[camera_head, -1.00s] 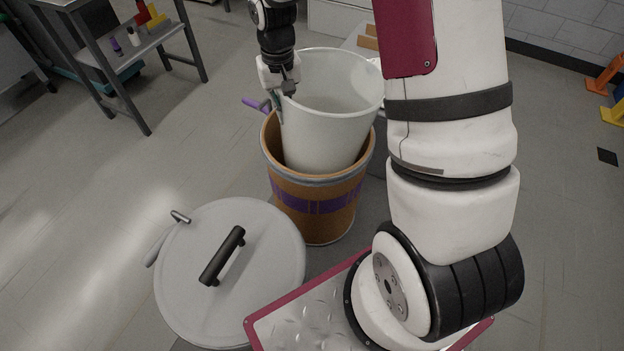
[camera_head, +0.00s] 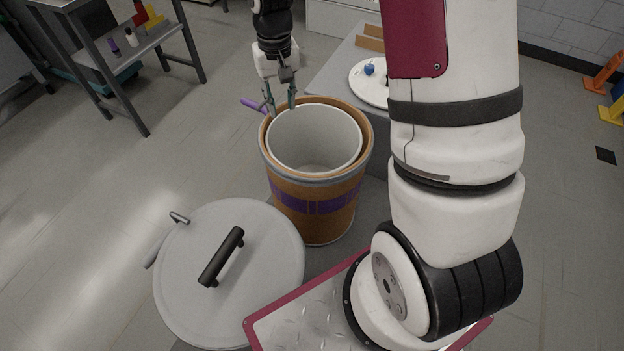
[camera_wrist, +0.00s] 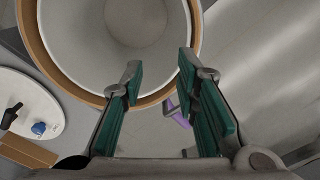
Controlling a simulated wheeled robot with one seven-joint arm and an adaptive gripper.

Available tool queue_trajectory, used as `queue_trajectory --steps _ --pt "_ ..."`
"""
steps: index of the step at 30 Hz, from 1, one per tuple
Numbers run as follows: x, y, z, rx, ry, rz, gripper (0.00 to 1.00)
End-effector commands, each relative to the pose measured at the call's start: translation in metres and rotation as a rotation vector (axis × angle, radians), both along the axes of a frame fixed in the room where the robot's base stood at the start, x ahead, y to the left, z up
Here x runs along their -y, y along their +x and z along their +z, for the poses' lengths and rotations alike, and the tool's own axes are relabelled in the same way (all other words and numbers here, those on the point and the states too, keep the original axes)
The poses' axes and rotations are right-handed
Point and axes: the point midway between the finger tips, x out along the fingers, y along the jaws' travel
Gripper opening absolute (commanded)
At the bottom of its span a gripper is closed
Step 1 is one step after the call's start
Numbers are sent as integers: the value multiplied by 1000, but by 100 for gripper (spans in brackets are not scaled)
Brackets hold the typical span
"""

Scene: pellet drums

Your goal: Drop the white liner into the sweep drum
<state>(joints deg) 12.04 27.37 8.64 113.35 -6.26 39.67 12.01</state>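The white liner (camera_head: 315,138) sits down inside the sweep drum (camera_head: 313,197), a brown drum with a purple band; the liner's rim lies slightly below the drum's rim. In the wrist view the liner (camera_wrist: 85,50) shows from above, inside the drum's brown rim (camera_wrist: 75,86). My gripper (camera_head: 280,107) is over the drum's back left rim, pointing down. In the wrist view its green-padded fingers (camera_wrist: 160,68) are apart with nothing between them, and the liner's wall is just beyond their tips.
A grey round lid (camera_head: 265,255) with a black handle is at front left. A purple handle (camera_head: 252,105) sticks out by the drum's left rim. A grey table with a white round lid (camera_head: 366,88) stands behind right. A shelf cart (camera_head: 130,50) is at back left.

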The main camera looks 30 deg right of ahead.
Motion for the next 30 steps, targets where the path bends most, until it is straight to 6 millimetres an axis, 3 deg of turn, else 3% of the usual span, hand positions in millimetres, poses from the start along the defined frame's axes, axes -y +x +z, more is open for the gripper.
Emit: queue_trajectory --steps 6,12,18,30 --pt "0 1 47 4 -1 -1 28" --pt "0 1 77 3 -2 0 28" --pt "0 0 89 0 -1 0 28" --pt "0 0 89 0 -1 0 28"
